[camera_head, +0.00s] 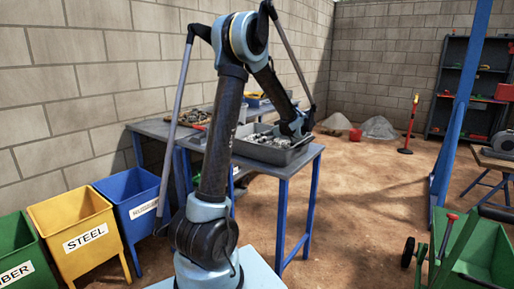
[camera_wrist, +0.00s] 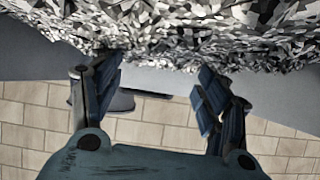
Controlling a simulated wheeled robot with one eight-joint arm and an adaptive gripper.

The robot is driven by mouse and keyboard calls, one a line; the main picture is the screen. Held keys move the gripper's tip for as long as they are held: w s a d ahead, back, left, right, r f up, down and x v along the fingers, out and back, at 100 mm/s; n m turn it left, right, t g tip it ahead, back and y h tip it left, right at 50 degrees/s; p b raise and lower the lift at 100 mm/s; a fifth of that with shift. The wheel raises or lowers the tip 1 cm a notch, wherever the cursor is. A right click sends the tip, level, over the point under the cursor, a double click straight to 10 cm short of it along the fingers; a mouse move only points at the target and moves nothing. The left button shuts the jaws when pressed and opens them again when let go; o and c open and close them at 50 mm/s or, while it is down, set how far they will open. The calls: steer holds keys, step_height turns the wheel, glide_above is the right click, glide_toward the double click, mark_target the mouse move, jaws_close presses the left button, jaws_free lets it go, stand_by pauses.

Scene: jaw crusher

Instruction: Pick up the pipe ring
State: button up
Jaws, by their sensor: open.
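I cannot make out a pipe ring in either view. A grey tray (camera_head: 282,157) on a blue-legged table holds a heap of grey scrap (camera_head: 262,139). My gripper (camera_head: 297,128) is at the tray's right end in the head view, partly hidden by my arm. In the wrist view my gripper (camera_wrist: 155,97) is open, its two dark fingers apart with nothing between them. The heap of grey and white chips (camera_wrist: 180,30) fills the top of the wrist view, just beyond the fingertips.
A green bin (camera_head: 22,250), a yellow bin marked STEEL (camera_head: 82,232) and a blue bin (camera_head: 138,205) stand along the block wall at left. A blue post (camera_head: 460,110) and a green cart (camera_head: 478,255) are at right. Open dirt floor lies between the table and post.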

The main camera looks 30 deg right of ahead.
steer(key=shift+s+d+f, duration=0.25)
steer(key=shift+d+f, duration=0.05)
steer(key=shift+d, duration=0.3)
steer(key=shift+w+f, duration=0.15)
steer(key=shift+w, duration=0.1)
steer(key=shift+x, duration=3.3)
steer(key=shift+o, duration=1.3)
steer(key=shift+a, duration=0.2)
steer(key=shift+n, duration=0.3)
steer(key=c, duration=0.7)
steer(key=shift+s, duration=0.15)
steer(key=shift+c, duration=0.6)
steer(key=shift+s+r, duration=0.1)
steer(key=shift+r, duration=0.15)
steer(key=shift+c, duration=1.4)
